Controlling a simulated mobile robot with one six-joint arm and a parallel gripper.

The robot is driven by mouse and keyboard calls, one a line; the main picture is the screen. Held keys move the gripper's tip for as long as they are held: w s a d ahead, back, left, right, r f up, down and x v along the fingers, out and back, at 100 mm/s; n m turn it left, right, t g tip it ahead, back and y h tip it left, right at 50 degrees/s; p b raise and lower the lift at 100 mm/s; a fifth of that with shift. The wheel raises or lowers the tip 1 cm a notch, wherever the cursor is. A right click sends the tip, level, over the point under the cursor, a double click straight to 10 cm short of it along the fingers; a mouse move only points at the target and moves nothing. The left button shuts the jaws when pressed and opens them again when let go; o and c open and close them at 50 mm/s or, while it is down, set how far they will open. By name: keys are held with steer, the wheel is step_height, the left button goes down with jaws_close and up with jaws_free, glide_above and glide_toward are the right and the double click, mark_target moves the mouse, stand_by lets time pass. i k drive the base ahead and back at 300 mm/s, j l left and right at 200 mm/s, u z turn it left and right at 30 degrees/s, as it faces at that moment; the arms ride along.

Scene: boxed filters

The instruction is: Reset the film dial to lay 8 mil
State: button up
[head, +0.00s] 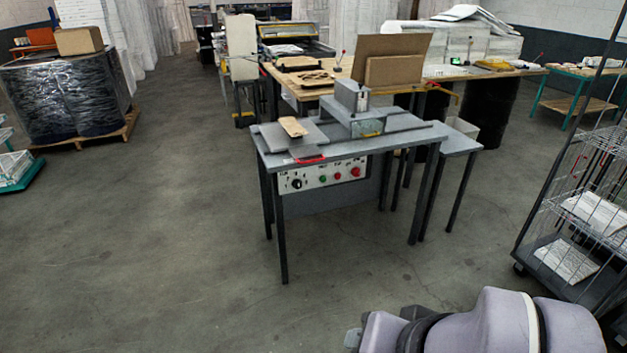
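The film dial looks to be the black round knob (297,184) at the left end of the light control panel (325,176). The panel sits under the front edge of a grey machine table (352,148). Its lettering and the dial's setting are too small to read. Green and red round buttons sit to the right of the knob. My arm shows at the bottom right, well in front of the table and apart from it. A small grey part, possibly my gripper (354,338), shows at the arm's left end; its fingers cannot be made out.
Open concrete floor (180,240) lies in front and to the left of the table. A wire cart (585,215) stands at the right. A wrapped pallet load (68,95) stands at the far left. A wooden workbench (475,72) is behind the machine.

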mark_target(297, 183)
steer(key=i+j+u, duration=0.1)
steer(key=i+j, duration=0.2)
steer(key=i, duration=0.15)
steer(key=i+j, duration=0.25)
steer(key=i, duration=0.2)
steer(key=i+j+u, duration=0.15)
steer(key=i, duration=0.3)
steer(key=i+j, duration=0.35)
steer(key=i+j+u, duration=0.15)
steer(key=i, duration=0.4)
